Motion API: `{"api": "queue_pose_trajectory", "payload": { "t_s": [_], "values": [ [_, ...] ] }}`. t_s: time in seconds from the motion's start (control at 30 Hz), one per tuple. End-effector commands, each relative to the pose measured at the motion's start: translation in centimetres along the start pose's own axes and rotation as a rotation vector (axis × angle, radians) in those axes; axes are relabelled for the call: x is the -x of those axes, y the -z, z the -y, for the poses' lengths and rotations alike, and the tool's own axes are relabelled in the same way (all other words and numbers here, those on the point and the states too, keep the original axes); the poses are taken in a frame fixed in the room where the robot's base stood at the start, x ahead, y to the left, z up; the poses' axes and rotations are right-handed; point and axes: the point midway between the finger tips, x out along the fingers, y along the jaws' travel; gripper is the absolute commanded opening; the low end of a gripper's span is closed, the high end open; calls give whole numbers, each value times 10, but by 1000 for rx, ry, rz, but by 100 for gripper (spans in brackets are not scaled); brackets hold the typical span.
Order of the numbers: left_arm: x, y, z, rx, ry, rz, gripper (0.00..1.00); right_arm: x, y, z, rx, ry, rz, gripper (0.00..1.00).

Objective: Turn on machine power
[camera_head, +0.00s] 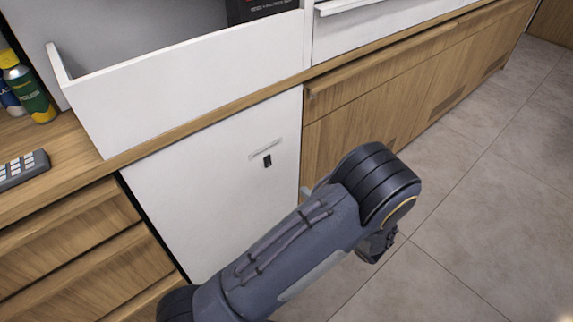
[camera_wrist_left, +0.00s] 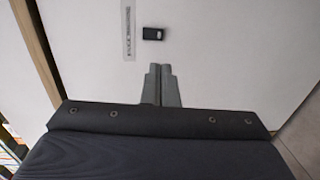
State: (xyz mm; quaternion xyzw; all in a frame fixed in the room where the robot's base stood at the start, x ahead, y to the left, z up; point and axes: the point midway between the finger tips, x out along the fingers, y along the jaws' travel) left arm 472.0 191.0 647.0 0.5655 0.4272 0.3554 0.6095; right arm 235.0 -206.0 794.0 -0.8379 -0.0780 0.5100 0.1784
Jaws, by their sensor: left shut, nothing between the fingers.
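A small black rocker switch (camera_head: 267,160) sits on a white machine panel (camera_head: 205,190) below the counter, under a narrow printed label strip (camera_head: 264,148). In the left wrist view the switch (camera_wrist_left: 153,33) shows a pale mark on its face, and the label (camera_wrist_left: 128,33) is beside it. My left gripper (camera_wrist_left: 160,70) is shut and empty, with its fingertips pointing towards the panel just short of the switch in the picture. In the head view only its grey fingertips (camera_head: 305,191) show, right of and below the switch; my arm hides the rest. My right gripper is not in view.
A white open-topped tray-like housing (camera_head: 190,85) stands on the wooden counter above the panel. Wooden drawers (camera_head: 80,250) lie to the left and wooden cabinets (camera_head: 400,90) to the right. Bottles (camera_head: 28,90) and a keypad device (camera_head: 22,168) are at far left. The tiled floor (camera_head: 480,200) is clear.

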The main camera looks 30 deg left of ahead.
Motion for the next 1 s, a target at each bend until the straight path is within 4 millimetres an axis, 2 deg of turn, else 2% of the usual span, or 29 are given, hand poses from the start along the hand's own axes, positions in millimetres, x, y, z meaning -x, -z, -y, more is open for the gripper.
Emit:
{"api": "queue_pose_trajectory", "payload": {
  "t_s": [0.37, 0.47, 0.8, 1.0],
  "values": [
    [-7, 1, 0, 4, 2, -4, 0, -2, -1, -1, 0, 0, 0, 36],
    [-20, 1, 1, 4, 2, -6, 0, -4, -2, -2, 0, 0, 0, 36],
    [-92, 2, 3, 5, 3, -7, 0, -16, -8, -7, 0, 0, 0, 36],
    [-124, 2, 2, 4, 3, -5, 0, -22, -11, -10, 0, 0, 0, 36]
  ]
}}
